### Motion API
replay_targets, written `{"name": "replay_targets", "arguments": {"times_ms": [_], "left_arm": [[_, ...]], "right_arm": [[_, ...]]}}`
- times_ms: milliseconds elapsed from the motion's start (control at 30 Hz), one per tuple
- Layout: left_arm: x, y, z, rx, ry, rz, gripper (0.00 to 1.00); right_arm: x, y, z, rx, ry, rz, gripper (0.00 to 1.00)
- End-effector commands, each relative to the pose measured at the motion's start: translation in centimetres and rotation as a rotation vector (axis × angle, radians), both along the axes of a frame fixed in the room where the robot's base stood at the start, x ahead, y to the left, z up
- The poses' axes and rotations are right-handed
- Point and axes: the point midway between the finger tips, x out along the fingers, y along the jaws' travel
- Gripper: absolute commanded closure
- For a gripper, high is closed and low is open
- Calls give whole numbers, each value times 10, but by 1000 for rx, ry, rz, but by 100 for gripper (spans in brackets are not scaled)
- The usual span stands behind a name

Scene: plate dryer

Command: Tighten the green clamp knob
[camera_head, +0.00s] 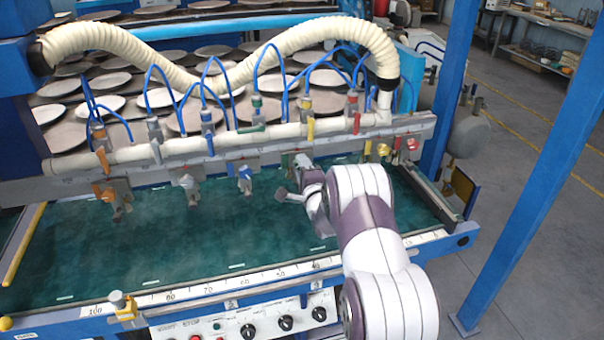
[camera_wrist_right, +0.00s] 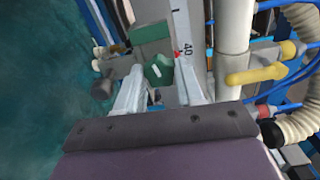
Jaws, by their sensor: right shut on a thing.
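The green clamp knob (camera_wrist_right: 158,70) is in the middle of the right wrist view, on a grey metal clamp. My right gripper (camera_wrist_right: 160,78) has one metal finger on each side of the knob and is shut on it. A green block (camera_wrist_right: 150,31) shows just beyond the knob. In the head view, my right gripper (camera_head: 302,172) is at the rail's front edge, right of the blue clamp (camera_head: 245,176). It seems to hide the green knob there. My left gripper is out of view.
Other clamps line the rail: orange (camera_head: 104,190), white (camera_head: 188,182), yellow (camera_head: 383,150) and red (camera_head: 411,145). A yellow valve handle (camera_wrist_right: 255,75) sits on the pipe (camera_wrist_right: 233,35) beside the gripper. The green bed (camera_head: 200,240) in front is open.

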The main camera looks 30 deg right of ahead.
Motion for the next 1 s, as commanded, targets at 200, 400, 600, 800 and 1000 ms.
{"name": "replay_targets", "arguments": {"times_ms": [200, 400, 600, 800, 1000], "left_arm": [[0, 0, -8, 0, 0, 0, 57], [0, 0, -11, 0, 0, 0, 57], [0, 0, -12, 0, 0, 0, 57], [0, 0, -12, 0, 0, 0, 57], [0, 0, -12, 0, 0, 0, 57]], "right_arm": [[-1, -1, -5, 119, -20, -3, 93], [-1, -1, -5, 182, -34, -4, 93], [-2, -1, -5, 208, -38, -4, 93], [-2, 0, -6, 212, -38, -4, 93], [-2, 0, -6, 211, -37, -4, 56]]}}
